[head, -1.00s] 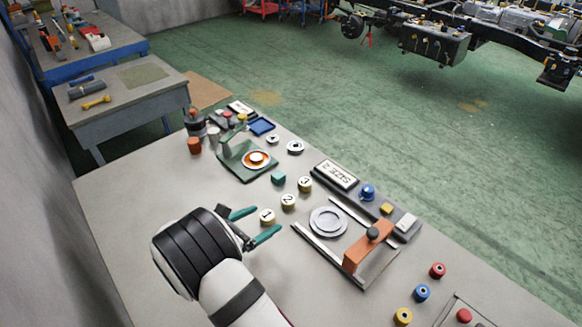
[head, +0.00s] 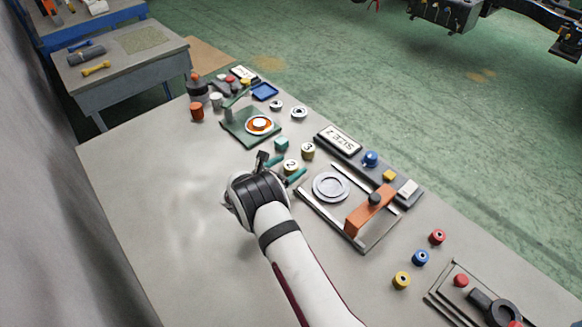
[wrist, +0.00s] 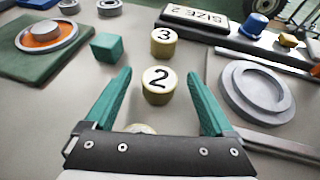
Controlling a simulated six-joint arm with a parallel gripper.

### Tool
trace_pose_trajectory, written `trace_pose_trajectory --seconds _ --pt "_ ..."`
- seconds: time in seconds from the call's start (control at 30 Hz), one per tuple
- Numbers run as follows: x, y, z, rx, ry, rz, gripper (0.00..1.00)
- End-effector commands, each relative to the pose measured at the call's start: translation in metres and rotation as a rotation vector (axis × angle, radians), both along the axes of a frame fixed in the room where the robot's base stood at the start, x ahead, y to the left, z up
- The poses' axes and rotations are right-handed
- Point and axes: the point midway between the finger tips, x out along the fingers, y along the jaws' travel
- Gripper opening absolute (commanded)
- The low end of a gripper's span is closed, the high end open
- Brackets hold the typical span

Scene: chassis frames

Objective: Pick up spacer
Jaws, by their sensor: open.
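No thing is labelled as a spacer, so I cannot tell for certain which one it is. Short yellow-rimmed cylinders with white numbered tops stand on the grey table. Cylinder 2 (head: 291,167) is upright; in the wrist view cylinder 2 (wrist: 157,86) shows between and just beyond my open teal fingers. Cylinder 3 (wrist: 164,43) stands behind it. Cylinder 1 (wrist: 141,128) is mostly hidden by my gripper's palm. My gripper (wrist: 161,74) is open and holds nothing. A teal cube (wrist: 107,46) stands left of the cylinders.
A green plate (head: 236,128) bears an orange and white disc. The table's left part is clear.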

Motion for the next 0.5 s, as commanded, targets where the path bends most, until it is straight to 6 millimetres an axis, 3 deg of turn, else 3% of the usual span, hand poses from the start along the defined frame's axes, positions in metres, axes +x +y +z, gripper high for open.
trace_pose_trajectory --seconds 0.07,0.5 --pt "-0.0003 0.0003 0.0002 0.0 0.0 0.0 0.89" --pt "-0.0006 0.0004 0.0004 0.0 0.0 0.0 0.11"
